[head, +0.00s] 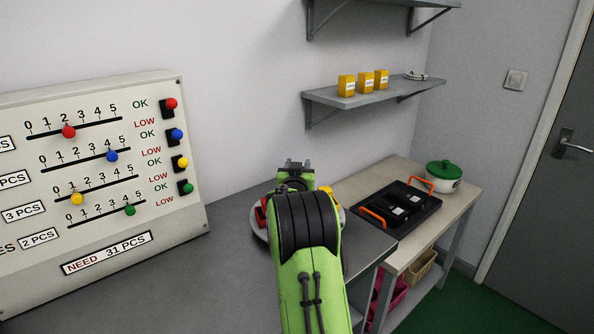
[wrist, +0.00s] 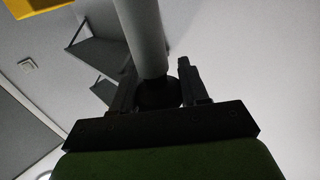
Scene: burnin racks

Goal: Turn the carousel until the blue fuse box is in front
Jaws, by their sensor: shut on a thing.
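The carousel (head: 256,226) is a pale round disc on the grey bench, mostly hidden behind my green arm. A red box (head: 260,213) shows on its left side and part of a yellow box (head: 326,189) on its right. No blue fuse box is visible; my arm covers much of the disc. My gripper (head: 297,166) is over the carousel. In the wrist view its fingers (wrist: 156,80) are closed around a grey round post (wrist: 146,40) with a dark end. A yellow thing (wrist: 32,7) shows at the top left corner there.
A slider panel (head: 95,185) stands left on the bench. To the right, a wooden table (head: 375,172) holds a black tray (head: 396,206) with orange handles and a green-lidded pot (head: 443,177). A wall shelf (head: 372,93) carries yellow boxes. The bench front left is clear.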

